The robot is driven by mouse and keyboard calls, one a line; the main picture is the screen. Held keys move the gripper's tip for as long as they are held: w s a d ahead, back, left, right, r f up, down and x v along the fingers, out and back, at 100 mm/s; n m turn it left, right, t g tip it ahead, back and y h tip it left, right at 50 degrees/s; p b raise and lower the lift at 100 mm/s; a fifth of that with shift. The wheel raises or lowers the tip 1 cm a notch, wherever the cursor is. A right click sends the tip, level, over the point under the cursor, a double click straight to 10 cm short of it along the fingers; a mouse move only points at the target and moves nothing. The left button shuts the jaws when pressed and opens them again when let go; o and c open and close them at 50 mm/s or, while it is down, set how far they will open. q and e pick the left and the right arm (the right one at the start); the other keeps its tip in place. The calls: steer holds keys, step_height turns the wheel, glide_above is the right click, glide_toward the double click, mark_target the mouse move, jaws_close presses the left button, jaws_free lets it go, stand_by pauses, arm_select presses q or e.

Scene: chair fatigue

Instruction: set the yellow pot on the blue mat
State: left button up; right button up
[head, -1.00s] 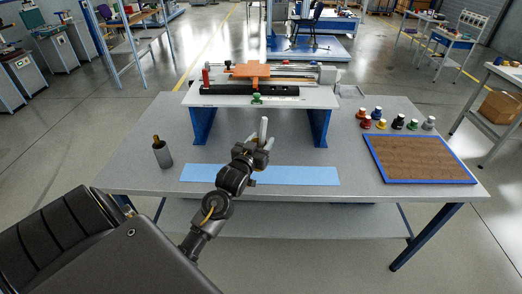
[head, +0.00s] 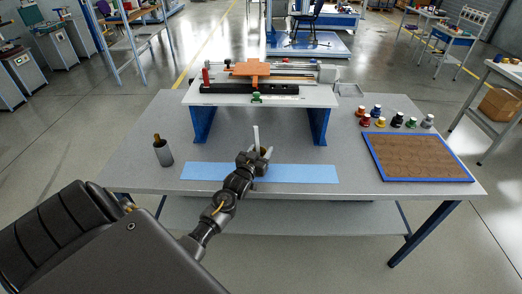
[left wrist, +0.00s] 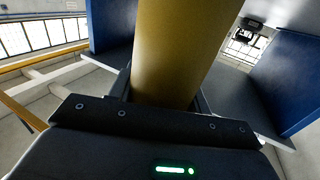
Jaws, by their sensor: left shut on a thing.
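The blue mat (head: 310,174) is a flat strip along the front of the grey table. A small yellow pot (head: 380,124) stands among other coloured pots at the right, behind the framed brown board. My left gripper (head: 257,155) is over the back edge of the mat, and a thin pale upright stick (head: 256,135) shows at it. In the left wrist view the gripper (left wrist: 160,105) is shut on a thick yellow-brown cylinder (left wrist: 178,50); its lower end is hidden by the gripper. I cannot tell whether the stick and cylinder are one thing. My right gripper is out of view.
A white raised bench (head: 285,97) on blue legs stands behind the mat with a machine on it. A grey cup (head: 164,154) with a brown top stands left of the mat. The blue-framed brown board (head: 372,160) lies at right. Table between mat and board is clear.

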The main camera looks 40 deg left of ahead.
arm_select(q)
steer(key=shift+f, duration=0.15)
steer(key=o, duration=1.3)
steer(key=shift+r, duration=0.2)
steer(key=shift+s+d+f, duration=0.1)
steer(key=shift+s, duration=0.2)
steer(key=b+v, duration=0.2)
steer(key=v, duration=0.9)
steer(key=shift+s+b, duration=0.25)
steer(key=shift+b, duration=0.05)
